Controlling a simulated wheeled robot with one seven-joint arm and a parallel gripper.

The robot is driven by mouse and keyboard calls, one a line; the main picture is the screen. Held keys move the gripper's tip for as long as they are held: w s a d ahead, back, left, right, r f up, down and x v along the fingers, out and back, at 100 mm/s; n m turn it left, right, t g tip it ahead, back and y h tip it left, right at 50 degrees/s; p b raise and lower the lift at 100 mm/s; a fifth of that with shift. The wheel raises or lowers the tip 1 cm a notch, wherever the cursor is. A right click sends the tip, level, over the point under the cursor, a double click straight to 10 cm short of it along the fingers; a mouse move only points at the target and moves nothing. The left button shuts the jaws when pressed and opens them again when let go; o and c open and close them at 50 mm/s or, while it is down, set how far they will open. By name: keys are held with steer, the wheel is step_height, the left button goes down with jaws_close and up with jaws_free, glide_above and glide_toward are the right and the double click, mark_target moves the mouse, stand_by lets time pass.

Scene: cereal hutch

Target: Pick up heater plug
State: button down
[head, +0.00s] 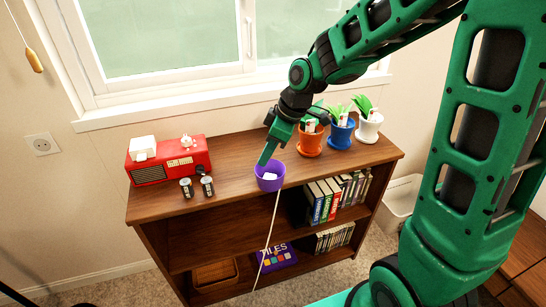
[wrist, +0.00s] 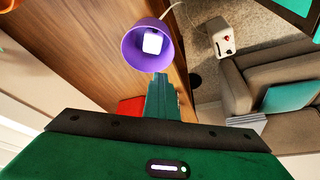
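A white plug-like block (head: 269,176) sits inside a purple cup (head: 267,185) at the front edge of the shelf top. I take it for the heater plug. In the wrist view the white block (wrist: 153,43) shows inside the purple cup (wrist: 133,50), and a pale cable runs over the rim. My gripper (head: 265,157) is just above and behind the cup in the head view. In the wrist view its green finger part (wrist: 161,88) points towards the cup, apart from the block. One finger seems to hide the other, so its opening is unclear.
A red radio (head: 170,162) and two dark small jars (head: 197,187) stand left. Orange (head: 310,141), blue (head: 341,133) and white (head: 368,127) plant pots stand right. The white cable (head: 268,245) hangs down the shelf front. A wall outlet (head: 42,144) is left.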

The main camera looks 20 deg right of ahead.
steer(key=shift+s+a+r, duration=0.4)
steer(key=shift+a+r, duration=0.1)
steer(key=shift+a, duration=0.15)
steer(key=shift+s+a+r, duration=0.4)
steer(key=shift+a+r, duration=0.05)
steer(key=shift+a, duration=0.25)
steer(key=shift+s+a+r, duration=0.4)
steer(key=shift+a+r, duration=0.1)
steer(key=shift+a, duration=0.15)
steer(key=c, duration=0.5)
jaws_free()
